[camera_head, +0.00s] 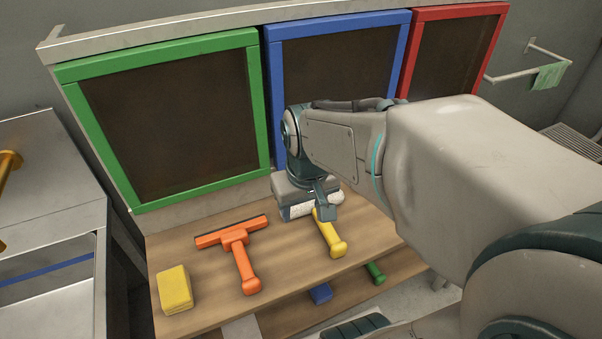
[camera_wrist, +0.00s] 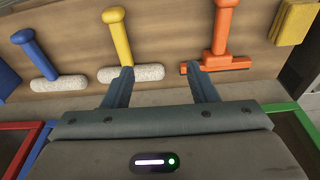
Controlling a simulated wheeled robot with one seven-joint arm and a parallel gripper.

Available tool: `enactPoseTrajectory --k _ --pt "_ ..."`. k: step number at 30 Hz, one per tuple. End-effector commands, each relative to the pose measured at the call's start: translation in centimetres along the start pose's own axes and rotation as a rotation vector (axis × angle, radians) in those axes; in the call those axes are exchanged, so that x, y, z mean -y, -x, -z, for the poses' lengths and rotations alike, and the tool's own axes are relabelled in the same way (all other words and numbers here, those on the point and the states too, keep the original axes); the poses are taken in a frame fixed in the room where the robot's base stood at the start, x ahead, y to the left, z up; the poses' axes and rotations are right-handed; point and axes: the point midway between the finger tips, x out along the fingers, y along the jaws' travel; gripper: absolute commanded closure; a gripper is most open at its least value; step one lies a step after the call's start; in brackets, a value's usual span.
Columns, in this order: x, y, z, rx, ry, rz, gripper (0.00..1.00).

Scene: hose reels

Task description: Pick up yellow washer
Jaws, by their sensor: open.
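The yellow washer (camera_head: 330,236) lies on the wooden shelf, its yellow handle toward the front and its white fluffy head partly hidden by my gripper. In the wrist view the yellow washer (camera_wrist: 118,40) shows its whole handle and white head. My gripper (camera_wrist: 162,74) is open and empty, its two fingers spread. In the head view my gripper (camera_head: 324,205) hangs over the washer's head. I cannot tell whether they touch.
An orange squeegee (camera_head: 243,272) and a yellow sponge (camera_head: 174,291) lie left of the washer. A blue-handled washer (camera_wrist: 28,46) lies on its other side. Green, blue and red framed panels (camera_head: 170,115) stand behind the shelf. A lower shelf holds blue and green items.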

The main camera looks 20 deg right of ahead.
Motion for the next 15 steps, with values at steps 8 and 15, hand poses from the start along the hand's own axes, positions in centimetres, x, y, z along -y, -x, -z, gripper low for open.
enactPoseTrajectory --k 8,15 --pt "-5.6 -4.4 4.8 0.125 -0.013 0.001 0.47" --pt "-8.5 -7.1 6.4 0.174 -0.010 0.011 0.47"
